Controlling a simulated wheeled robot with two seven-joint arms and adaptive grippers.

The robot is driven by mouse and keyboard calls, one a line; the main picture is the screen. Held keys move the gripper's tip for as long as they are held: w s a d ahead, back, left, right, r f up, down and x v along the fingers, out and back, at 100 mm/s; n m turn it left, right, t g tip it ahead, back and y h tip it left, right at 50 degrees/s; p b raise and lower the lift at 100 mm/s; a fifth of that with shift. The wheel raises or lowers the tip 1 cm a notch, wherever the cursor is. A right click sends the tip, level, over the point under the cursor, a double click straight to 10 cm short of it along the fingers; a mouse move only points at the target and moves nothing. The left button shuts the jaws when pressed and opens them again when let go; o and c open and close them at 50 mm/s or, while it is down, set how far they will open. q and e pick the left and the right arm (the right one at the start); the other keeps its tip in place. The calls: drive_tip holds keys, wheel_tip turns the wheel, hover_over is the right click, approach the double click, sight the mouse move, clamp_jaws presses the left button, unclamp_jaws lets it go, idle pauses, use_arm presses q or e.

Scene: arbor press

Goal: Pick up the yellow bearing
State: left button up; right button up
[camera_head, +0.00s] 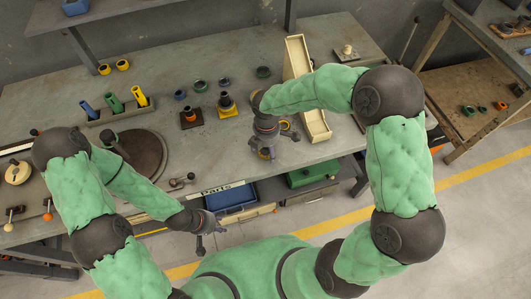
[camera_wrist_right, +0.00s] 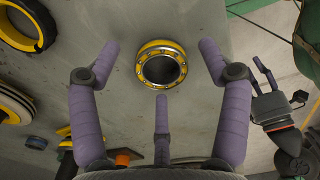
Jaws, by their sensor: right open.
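The yellow bearing (camera_wrist_right: 160,46), a yellow ring with a metallic inner race, lies flat on the grey table in the right wrist view, near the table's front edge. My right gripper (camera_wrist_right: 161,80) is open above it, its purple-grey fingers spread around the bearing without visible contact. In the head view, my right gripper (camera_head: 267,145) hangs over the front of the table and largely hides what is under it. My left gripper (camera_head: 208,230) is empty with spread fingers, off the table's front edge; it also shows in the right wrist view (camera_wrist_right: 278,103).
A yellow-black ring (camera_wrist_right: 47,30) and a tan tray (camera_head: 299,58) are near my right gripper. A yellow base with a black part (camera_head: 226,108) and an orange one (camera_head: 190,118) stand to its left. A holder (camera_head: 115,115) with coloured cylinders is further left.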

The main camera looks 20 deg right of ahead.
drive_tip(key=shift+f, duration=0.3)
drive_tip(key=shift+r, duration=0.1)
drive_tip(key=c, duration=1.4)
